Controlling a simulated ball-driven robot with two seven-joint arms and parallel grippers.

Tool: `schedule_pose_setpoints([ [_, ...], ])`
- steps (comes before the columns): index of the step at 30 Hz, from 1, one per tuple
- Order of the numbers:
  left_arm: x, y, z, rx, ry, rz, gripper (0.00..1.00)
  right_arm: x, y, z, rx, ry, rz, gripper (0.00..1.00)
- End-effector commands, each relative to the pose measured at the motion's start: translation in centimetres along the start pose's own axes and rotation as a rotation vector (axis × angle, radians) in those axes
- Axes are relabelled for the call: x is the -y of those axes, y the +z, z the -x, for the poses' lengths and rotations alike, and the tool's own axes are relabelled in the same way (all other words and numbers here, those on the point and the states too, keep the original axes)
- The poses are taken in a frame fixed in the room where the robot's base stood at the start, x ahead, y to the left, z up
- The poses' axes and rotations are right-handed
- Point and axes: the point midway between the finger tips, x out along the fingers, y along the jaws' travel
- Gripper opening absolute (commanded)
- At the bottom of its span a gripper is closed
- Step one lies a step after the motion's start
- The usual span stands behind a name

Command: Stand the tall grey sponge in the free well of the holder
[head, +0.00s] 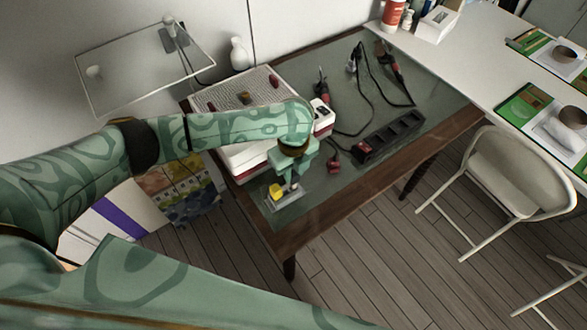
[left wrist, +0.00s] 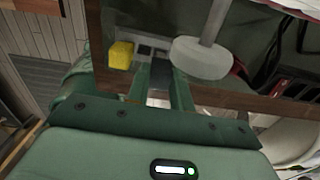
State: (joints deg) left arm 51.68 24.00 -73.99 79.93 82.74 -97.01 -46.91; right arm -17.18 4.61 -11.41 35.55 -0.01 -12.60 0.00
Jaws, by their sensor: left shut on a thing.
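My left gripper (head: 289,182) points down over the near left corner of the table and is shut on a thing. That thing is mostly hidden by the fingers and looks like the grey sponge (head: 291,189). Just below it is the small grey holder (head: 299,192), with a yellow sponge (head: 276,192) standing at its left side. In the left wrist view the fingers (left wrist: 162,78) reach toward the holder (left wrist: 151,48), with the yellow sponge (left wrist: 121,55) to the left. I cannot tell whether the grey sponge touches the holder. My right gripper is not in view.
A pale round disc on a post (left wrist: 203,58) stands close right of the fingers in the left wrist view. A white-topped red case (head: 240,155) lies behind the gripper. A black power strip (head: 390,138) and cables lie to the right. The front right tabletop is clear.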

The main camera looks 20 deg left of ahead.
Motion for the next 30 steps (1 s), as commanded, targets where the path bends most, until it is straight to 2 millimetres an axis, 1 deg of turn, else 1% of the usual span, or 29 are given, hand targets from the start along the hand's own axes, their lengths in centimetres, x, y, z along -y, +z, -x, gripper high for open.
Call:
schedule_pose_setpoints([
  [8,0.0,0.01,0.03,0.0,0.0,0.0,0.01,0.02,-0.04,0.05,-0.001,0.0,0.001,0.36],
  [18,0.02,0.05,0.13,0.0,0.0,0.001,0.01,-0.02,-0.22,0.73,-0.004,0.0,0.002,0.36],
  [30,0.01,0.06,-0.01,0.0,0.0,0.0,0.01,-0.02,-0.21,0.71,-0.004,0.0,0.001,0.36],
])
